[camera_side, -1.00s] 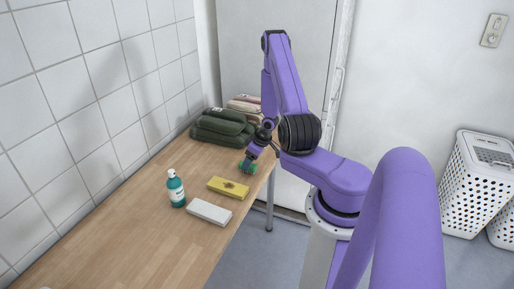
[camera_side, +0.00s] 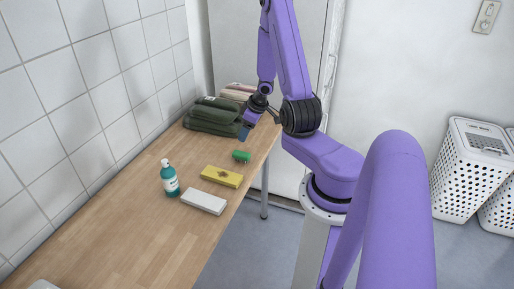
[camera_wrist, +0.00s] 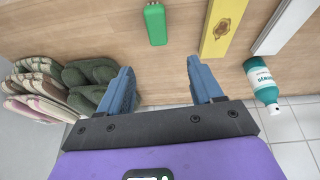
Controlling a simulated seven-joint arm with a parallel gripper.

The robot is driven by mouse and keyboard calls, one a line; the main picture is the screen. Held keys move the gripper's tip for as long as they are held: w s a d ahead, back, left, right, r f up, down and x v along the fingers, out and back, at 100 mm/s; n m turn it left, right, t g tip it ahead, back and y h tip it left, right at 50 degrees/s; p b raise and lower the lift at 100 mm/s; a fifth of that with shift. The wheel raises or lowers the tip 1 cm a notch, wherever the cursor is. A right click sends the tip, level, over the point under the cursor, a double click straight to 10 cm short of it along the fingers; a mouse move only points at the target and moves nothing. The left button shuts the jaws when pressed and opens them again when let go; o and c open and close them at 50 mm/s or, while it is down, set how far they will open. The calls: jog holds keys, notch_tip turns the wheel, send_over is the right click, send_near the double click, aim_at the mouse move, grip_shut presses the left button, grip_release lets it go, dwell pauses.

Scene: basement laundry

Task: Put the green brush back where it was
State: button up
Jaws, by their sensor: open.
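The green brush (camera_side: 241,156) lies on the wooden table, beyond the yellow box and apart from it. It also shows in the wrist view (camera_wrist: 155,24), near the top edge. My gripper (camera_side: 245,133) is above the table, higher than the brush and apart from it. In the wrist view my gripper (camera_wrist: 157,80) has its two blue fingers spread wide with nothing between them.
A yellow box (camera_side: 222,176), a white box (camera_side: 204,201) and a teal bottle (camera_side: 170,180) stand nearer on the table (camera_side: 130,230). Green slippers (camera_side: 213,117) and patterned slippers (camera_wrist: 38,87) lie at the far end by the tiled wall. The near table is mostly clear.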

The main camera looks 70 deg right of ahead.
jog(key=w+a+r+n+h, duration=0.1)
jog(key=w+a+r+n, duration=0.2)
jog(key=w+a+r, duration=0.55)
jog(key=s+a+r+n+g, duration=0.1)
jog(key=s+a+r, duration=0.1)
jog(key=a, duration=0.4)
jog(key=s+a+r+n, duration=0.2)
jog(key=s+a, duration=0.1)
jog(key=a, duration=0.4)
jog(key=s+a+r+n+g, duration=0.1)
jog(key=s+a+r+n, duration=0.1)
jog(key=s+a, duration=0.2)
jog(key=s+a+r+n+g+y, duration=0.1)
jog(key=s+a, duration=0.3)
jog(key=s, duration=0.6)
jog(key=s+a+r+n+g, duration=0.1)
jog(key=s+a+r+n, duration=0.1)
jog(key=s+a, duration=0.2)
jog(key=s, duration=0.3)
jog(key=shift+r+n+y, duration=0.3)
jog(key=shift+n+y, duration=0.1)
